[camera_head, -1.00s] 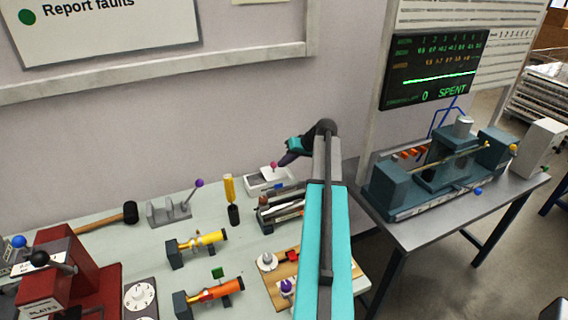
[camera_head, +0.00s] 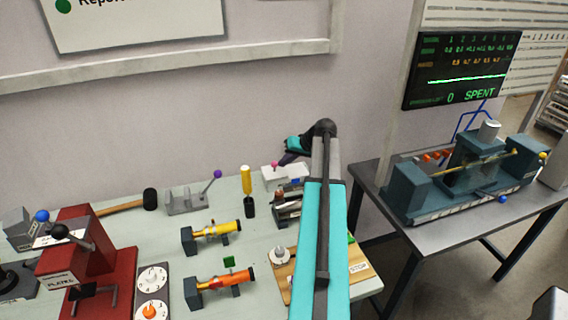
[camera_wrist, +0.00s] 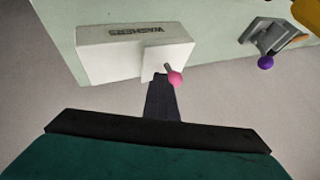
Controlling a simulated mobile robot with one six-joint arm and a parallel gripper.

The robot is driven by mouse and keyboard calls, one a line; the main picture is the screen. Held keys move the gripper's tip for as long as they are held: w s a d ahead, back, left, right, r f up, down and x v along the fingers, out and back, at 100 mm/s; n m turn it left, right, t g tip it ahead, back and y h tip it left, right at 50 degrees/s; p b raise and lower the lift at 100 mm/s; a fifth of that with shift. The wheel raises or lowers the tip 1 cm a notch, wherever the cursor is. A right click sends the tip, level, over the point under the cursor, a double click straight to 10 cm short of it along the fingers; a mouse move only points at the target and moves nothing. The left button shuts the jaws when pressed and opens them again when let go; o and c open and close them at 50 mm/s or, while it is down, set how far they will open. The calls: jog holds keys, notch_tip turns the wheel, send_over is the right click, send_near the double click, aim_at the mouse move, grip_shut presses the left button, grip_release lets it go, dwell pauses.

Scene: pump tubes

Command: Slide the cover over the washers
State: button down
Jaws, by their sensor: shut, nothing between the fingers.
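The white washers box (camera_wrist: 105,53) is at the upper left of the wrist view, with its WASHERS label upside down. In the head view the box (camera_head: 294,178) stands at the back of the bench, partly behind my arm. Its cover has a pink knob (camera_wrist: 175,79), which also shows in the head view (camera_head: 274,164).
A grey stand with a purple-knobbed lever (camera_head: 187,199) and a yellow-handled tool (camera_head: 247,185) stand left of the box. Yellow (camera_head: 215,231) and orange (camera_head: 224,282) tube fixtures are nearer. The wall is close behind the box.

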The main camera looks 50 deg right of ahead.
jog(key=shift+w+a, duration=0.3)
jog(key=shift+a, duration=0.2)
jog(key=shift+s+d+f, duration=0.25)
jog(key=shift+s+d, duration=0.1)
jog(key=shift+d, duration=0.15)
jog(key=d, duration=0.1)
jog(key=s+d+b, duration=0.1)
jog(key=s+d, duration=0.1)
jog(key=shift+s+f, duration=0.15)
jog(key=shift+f, duration=0.1)
jog(key=b+v, duration=0.3)
jog(key=v, duration=0.7)
jog(key=shift+s+r, duration=0.1)
jog(key=shift+r, duration=0.05)
